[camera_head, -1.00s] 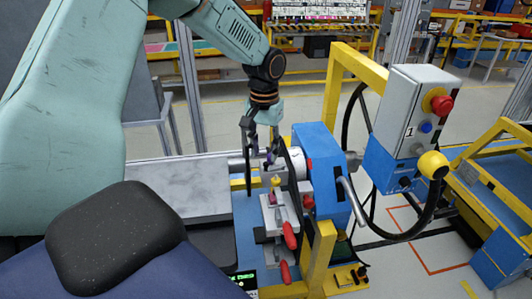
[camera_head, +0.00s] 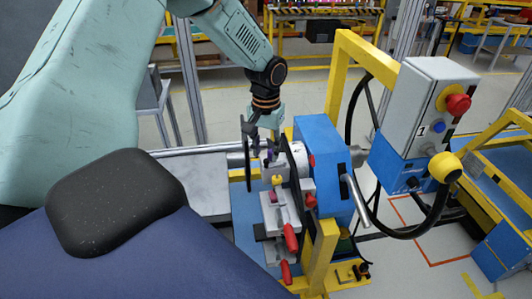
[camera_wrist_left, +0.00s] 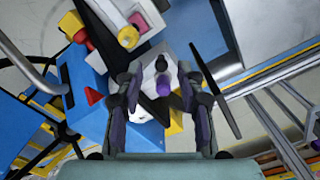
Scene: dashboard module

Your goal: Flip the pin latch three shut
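My left gripper (camera_head: 264,143) is over the far end of the clamp fixture, pointing down beside the blue housing (camera_head: 323,170). In the left wrist view its two fingers (camera_wrist_left: 162,98) are apart. A small purple-tipped part (camera_wrist_left: 162,86) on a pale bracket shows between them; I cannot tell whether a finger touches it. Nearer in the head view are a red-handled clamp (camera_head: 290,237) and a second red handle (camera_head: 286,271). No label shows which latch is number three. The fingers partly hide the far latch. My right gripper is out of view.
A grey control box (camera_head: 410,103) with a red button stands right of the blue housing on a yellow frame. A dark upright disc (camera_head: 247,153) is close to the gripper's left.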

